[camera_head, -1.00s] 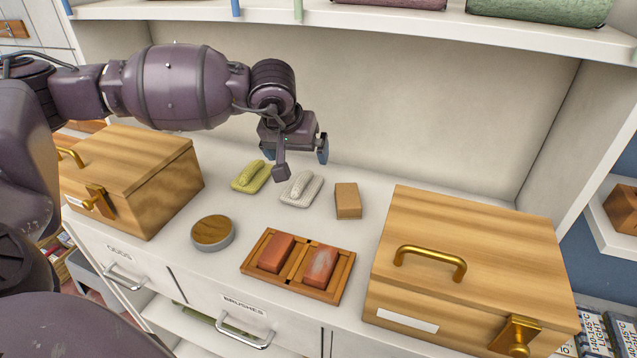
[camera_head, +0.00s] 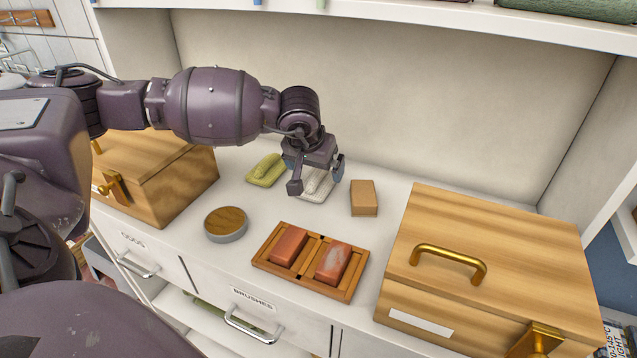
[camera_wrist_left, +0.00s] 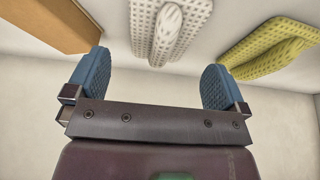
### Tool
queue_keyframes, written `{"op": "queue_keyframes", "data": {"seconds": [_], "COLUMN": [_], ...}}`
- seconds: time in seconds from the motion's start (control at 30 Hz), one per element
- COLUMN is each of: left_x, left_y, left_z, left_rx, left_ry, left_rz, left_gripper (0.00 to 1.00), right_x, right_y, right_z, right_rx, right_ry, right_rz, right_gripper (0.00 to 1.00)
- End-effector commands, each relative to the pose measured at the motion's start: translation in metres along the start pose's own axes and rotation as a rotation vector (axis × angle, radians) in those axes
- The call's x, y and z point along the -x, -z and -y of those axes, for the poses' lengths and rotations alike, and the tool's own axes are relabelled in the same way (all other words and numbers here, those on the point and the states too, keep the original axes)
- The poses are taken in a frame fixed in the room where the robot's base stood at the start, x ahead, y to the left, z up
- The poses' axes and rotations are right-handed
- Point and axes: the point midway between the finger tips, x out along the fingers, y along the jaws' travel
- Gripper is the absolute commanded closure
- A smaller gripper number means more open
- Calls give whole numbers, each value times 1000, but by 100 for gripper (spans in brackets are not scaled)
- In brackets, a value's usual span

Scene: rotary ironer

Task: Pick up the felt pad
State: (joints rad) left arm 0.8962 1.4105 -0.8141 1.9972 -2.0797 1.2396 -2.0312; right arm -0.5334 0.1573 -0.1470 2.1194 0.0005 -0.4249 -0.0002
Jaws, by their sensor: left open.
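A pale grey dotted pad with a raised ridge (camera_head: 315,192), which looks like the felt pad, lies on the white counter. A yellow dotted pad of like shape (camera_head: 264,173) lies to its left. My left gripper (camera_head: 317,178) is open and empty above the pale pad, covering part of it in the head view. In the left wrist view the pale pad (camera_wrist_left: 170,28) shows ahead of the gap between the blue fingertips (camera_wrist_left: 155,72), apart from them. The yellow pad (camera_wrist_left: 268,48) is at the right there. My right gripper is not in view.
A tan block (camera_head: 363,198) sits right of the pale pad. In front are a wooden tray (camera_head: 263,262) with two reddish blocks and a round wood-topped tin (camera_head: 226,224). Wooden boxes stand left (camera_head: 160,185) and right (camera_head: 500,240). A shelf (camera_head: 400,20) hangs above.

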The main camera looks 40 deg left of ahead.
Motion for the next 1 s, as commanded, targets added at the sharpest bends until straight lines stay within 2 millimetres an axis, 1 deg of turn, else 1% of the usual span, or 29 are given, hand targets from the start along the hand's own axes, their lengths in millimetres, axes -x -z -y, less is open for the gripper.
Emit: {"op": "queue_keyframes", "data": {"seconds": [0.03,0.2,0.3,0.47,0.8,1.0], "left_x": [-11,-33,-36,-34,-34,-34], "left_y": [-1,-1,0,0,0,0], "left_z": [0,1,0,0,0,0], "left_rx": [1,0,-1,-1,0,0], "left_ry": [0,1,0,0,0,0], "left_rz": [6,6,4,2,2,1], "left_gripper": [0,0,0,0,49,50], "right_x": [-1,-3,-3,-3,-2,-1], "right_y": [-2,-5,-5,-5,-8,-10], "right_z": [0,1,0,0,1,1], "right_rx": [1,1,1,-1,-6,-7], "right_ry": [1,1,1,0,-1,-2], "right_rz": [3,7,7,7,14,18], "right_gripper": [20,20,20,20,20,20]}}
